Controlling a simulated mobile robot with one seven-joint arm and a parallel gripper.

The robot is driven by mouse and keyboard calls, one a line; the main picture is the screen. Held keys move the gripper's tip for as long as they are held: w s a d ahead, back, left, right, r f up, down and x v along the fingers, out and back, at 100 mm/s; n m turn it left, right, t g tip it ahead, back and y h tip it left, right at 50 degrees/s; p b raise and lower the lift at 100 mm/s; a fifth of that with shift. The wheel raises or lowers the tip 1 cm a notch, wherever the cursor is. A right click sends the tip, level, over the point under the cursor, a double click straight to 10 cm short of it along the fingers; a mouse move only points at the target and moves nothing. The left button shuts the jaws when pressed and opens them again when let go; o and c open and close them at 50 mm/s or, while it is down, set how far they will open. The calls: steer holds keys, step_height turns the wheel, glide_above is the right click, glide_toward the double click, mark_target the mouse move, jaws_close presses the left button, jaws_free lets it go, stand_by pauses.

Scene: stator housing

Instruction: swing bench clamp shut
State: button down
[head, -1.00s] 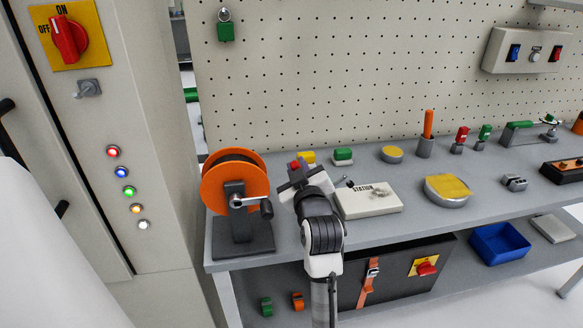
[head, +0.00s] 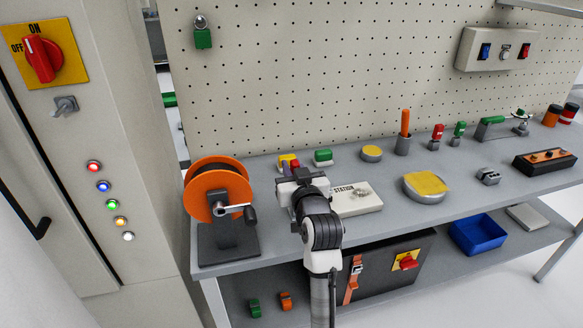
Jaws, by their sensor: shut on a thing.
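The bench clamp, as far as I can tell, is the small device with a green handle (head: 492,121) at the back right of the bench. Its handle lies low, pointing left, beside a small metal post. It is too small to tell whether it is open or shut. My gripper (head: 293,170) is far to its left, over the back left of the bench, beside the white STATION plate. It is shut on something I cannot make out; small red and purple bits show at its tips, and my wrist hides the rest.
An orange reel with a crank (head: 217,190) stands left of my gripper. A yellow-topped round tin (head: 425,187), an orange rod in a cup (head: 404,133) and red and green items stand along the bench. A blue bin (head: 478,235) is on the lower shelf.

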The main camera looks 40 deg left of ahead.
steer(key=c, duration=1.3)
jaws_free()
steer(key=shift+d, duration=0.1)
steer(key=p+v, duration=0.2)
steer(key=v, duration=1.1)
steer(key=shift+s+d, duration=0.2)
steer(key=shift+s, duration=0.05)
